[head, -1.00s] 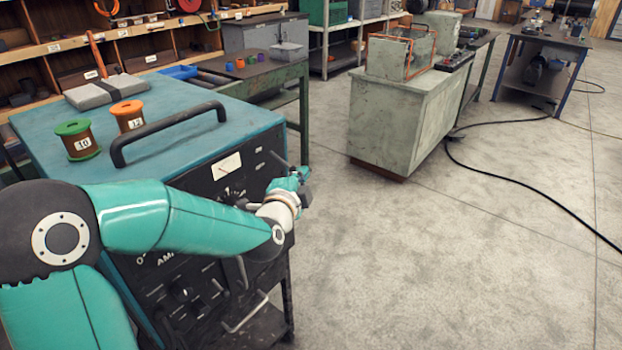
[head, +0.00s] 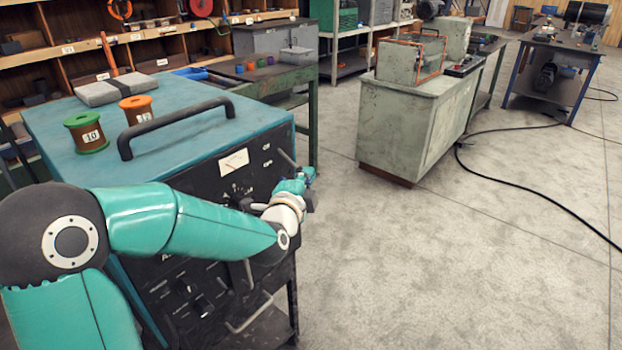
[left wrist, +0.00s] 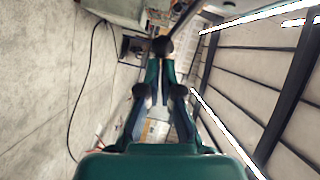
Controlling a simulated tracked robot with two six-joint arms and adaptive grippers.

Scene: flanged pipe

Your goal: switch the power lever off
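A dark machine with a teal top (head: 75,125) and a black front panel stands at the left in the head view. A thin dark lever (head: 286,158) sticks out near the panel's right edge. In the left wrist view, a dark round knob (left wrist: 162,46), apparently the lever's end, lies just beyond my fingertips. My left gripper (head: 304,184) is beside the lever, in front of the panel's right edge. In the left wrist view its fingertips (left wrist: 160,72) are together, with no clear gap. I cannot tell whether they touch the knob. My right gripper is not in view.
A green spool (head: 86,132), an orange spool (head: 137,109) and a grey block (head: 116,90) sit on the machine top beside a black handle (head: 178,125). A grey-green cabinet (head: 410,130) stands to the right. The floor between is clear; a black cable (head: 530,195) lies further right.

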